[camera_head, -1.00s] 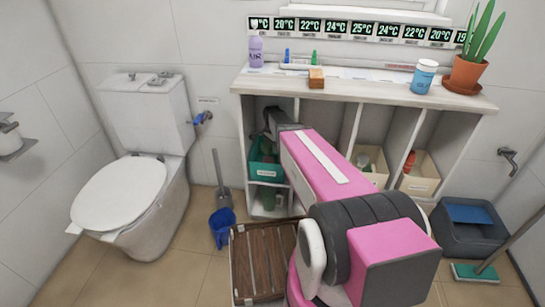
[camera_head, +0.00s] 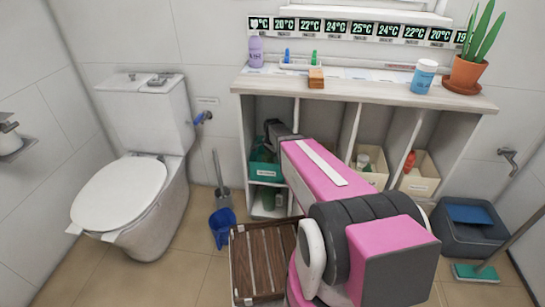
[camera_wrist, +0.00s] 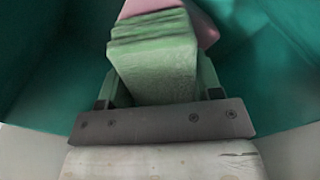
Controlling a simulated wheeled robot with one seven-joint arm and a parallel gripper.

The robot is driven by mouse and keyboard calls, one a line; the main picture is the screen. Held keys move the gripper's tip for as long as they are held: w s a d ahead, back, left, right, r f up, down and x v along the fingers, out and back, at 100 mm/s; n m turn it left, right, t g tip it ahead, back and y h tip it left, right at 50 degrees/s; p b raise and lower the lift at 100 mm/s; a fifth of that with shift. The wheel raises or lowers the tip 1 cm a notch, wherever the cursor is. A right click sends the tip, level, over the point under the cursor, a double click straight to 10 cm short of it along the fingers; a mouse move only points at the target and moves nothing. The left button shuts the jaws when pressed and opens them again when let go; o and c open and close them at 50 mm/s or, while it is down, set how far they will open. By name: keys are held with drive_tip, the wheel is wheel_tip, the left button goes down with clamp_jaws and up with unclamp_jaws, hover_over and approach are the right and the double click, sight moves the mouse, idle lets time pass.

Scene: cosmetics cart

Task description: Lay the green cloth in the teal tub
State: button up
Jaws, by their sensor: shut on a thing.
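The green cloth (camera_wrist: 155,70), a folded stack, is between the fingers of my gripper (camera_wrist: 158,88) in the wrist view. My gripper is shut on it. Teal walls of the teal tub (camera_wrist: 265,75) surround the cloth on both sides, so the cloth is inside or just over the tub. I cannot tell whether it touches the bottom. A pink item (camera_wrist: 203,22) lies just beyond the cloth. In the head view, the teal tub (camera_head: 265,172) stands in the left shelf compartment, with my arm reaching into it. My fingers and the cloth are hidden there.
The shelf top (camera_head: 370,92) is just above my wrist, with upright dividers beside it. Beige bins (camera_head: 416,184) stand in the right compartments.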

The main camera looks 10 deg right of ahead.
drive_tip(key=shift+f, duration=0.6)
drive_tip(key=o, duration=1.1)
drive_tip(key=shift+c, duration=0.2)
wheel_tip(320, 180, up, 13)
drive_tip(key=shift+r, duration=0.15)
